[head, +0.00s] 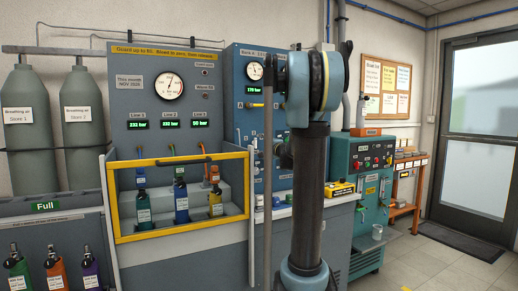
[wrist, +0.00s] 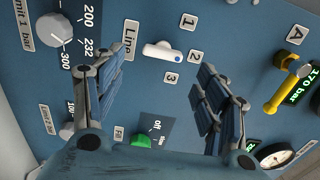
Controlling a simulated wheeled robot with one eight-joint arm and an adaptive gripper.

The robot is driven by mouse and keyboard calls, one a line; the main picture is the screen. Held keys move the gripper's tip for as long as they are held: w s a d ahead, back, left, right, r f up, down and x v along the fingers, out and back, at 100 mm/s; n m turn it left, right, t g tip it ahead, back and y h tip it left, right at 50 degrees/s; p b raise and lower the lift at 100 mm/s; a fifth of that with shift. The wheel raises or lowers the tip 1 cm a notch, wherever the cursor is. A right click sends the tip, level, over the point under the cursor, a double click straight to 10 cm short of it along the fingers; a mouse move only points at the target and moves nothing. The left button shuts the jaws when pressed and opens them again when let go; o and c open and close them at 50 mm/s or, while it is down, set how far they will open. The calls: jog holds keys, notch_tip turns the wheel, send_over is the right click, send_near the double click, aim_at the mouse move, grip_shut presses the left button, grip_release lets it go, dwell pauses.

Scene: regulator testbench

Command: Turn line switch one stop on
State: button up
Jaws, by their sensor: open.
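The line switch (wrist: 162,53) is a white lever on the blue panel in the wrist view, beside the label Line (wrist: 130,40). Its right end lies closest to the 2 plate (wrist: 190,55). The 1 plate (wrist: 194,23) is above that and the 3 plate (wrist: 172,78) below. My gripper (wrist: 160,67) is open, with one finger to each side of the switch in the picture. The fingers look apart from the lever; their distance from the panel is hard to tell. In the head view my arm hides the gripper and the switch.
Near the switch are a grey limit knob (wrist: 54,30), a green knob (wrist: 147,140), a yellow-handled valve (wrist: 286,92) and a gauge (wrist: 274,155). In the head view, a yellow-framed filling cage (head: 181,235) stands left of my arm and a green cabinet (head: 368,210) right.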

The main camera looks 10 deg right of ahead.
jog(key=v, duration=0.6)
jog(key=shift+s, duration=0.1)
